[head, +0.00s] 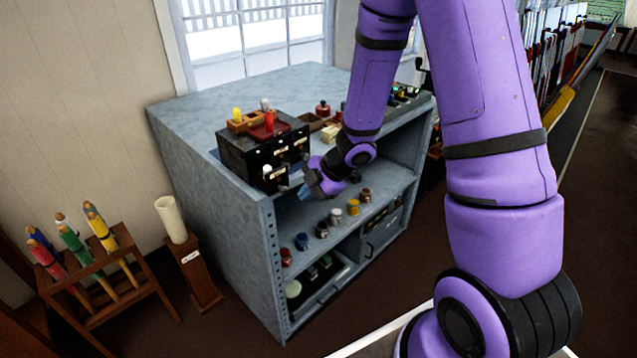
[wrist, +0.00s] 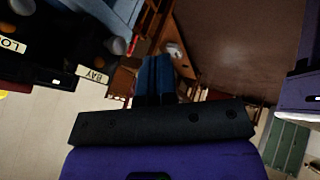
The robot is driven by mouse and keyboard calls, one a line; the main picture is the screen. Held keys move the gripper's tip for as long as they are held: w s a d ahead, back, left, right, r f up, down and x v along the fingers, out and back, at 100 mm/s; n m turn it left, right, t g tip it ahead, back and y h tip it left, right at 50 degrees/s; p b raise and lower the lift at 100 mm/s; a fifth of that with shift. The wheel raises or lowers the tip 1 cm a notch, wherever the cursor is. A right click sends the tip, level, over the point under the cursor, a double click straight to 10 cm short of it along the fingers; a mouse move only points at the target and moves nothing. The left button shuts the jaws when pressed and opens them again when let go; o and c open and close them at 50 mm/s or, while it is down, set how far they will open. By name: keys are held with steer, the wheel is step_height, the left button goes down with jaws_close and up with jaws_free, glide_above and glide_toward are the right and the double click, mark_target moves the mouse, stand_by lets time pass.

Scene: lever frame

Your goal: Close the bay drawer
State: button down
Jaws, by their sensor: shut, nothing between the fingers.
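A small black drawer cabinet (head: 262,150) stands on the blue-grey bench. Its lower left drawer (head: 276,178), with a pale knob, seems to stick out past the front. In the wrist view a black drawer front with an upside-down BAY label (wrist: 92,74) is at the upper left, beside a grey knob (wrist: 118,46). My gripper (head: 305,192) is just right of that drawer in the head view, apart from it as far as I can see. Its blue fingers (wrist: 156,76) are shut and empty in the wrist view. How far the drawer is out is hard to tell.
The blue-grey bench (head: 170,120) has a shelf below with a row of small jars (head: 337,215). A red tray (head: 268,130) and coloured pieces lie on top of the cabinet. A wooden rack (head: 90,270) with coloured rolls stands on the floor at left.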

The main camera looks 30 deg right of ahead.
mark_target(269, 175)
steer(key=shift+w+a+f, duration=0.25)
steer(key=shift+w+a, duration=0.15)
steer(key=shift+w, duration=0.35)
steer(key=shift+w+a+f, duration=0.3)
steer(key=shift+w+a, duration=0.05)
steer(key=shift+w, duration=0.4)
steer(key=shift+w+a+f, duration=0.25)
steer(key=shift+w+a, duration=0.15)
steer(key=shift+w, duration=0.35)
